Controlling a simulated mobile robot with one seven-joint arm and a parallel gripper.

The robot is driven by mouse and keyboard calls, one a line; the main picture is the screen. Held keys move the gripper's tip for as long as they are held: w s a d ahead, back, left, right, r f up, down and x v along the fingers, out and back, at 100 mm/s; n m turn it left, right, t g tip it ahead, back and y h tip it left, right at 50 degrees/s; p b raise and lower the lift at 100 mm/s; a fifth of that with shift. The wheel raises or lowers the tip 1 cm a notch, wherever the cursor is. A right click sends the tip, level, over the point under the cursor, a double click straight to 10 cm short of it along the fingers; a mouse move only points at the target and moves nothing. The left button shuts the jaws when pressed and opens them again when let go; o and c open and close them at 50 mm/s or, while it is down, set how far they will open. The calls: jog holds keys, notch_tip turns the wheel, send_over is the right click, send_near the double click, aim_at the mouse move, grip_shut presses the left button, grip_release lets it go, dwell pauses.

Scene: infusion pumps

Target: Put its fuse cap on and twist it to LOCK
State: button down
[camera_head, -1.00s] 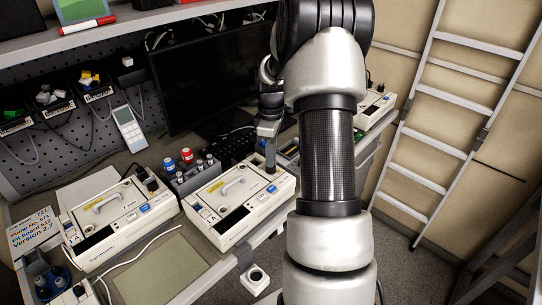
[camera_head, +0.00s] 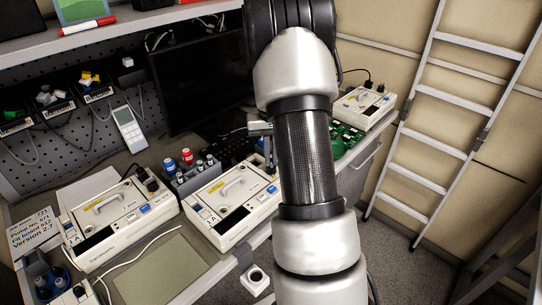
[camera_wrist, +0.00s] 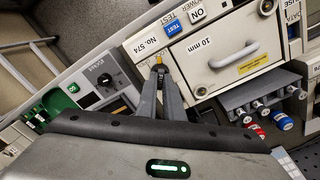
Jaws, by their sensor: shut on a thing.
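A cream pump marked No. 574 (camera_wrist: 222,48) with a grey handle fills the upper right of the wrist view. It is the middle pump (camera_head: 222,222) in the head view, its right end covered by my arm. A small yellow-orange bit shows at the fingertips, probably part of the fuse cap (camera_wrist: 159,59); the rest is hidden between the fingers. I cannot tell whether it touches the pump. In the head view my gripper is mostly behind my arm.
Another pump (camera_head: 100,240) is at left, one (camera_head: 363,107) at back right.

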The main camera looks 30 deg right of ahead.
jog(key=shift+m, duration=1)
jog(key=c, duration=2.3)
grip_release()
jog(key=shift+m, duration=0.5)
jog(key=o, duration=0.5)
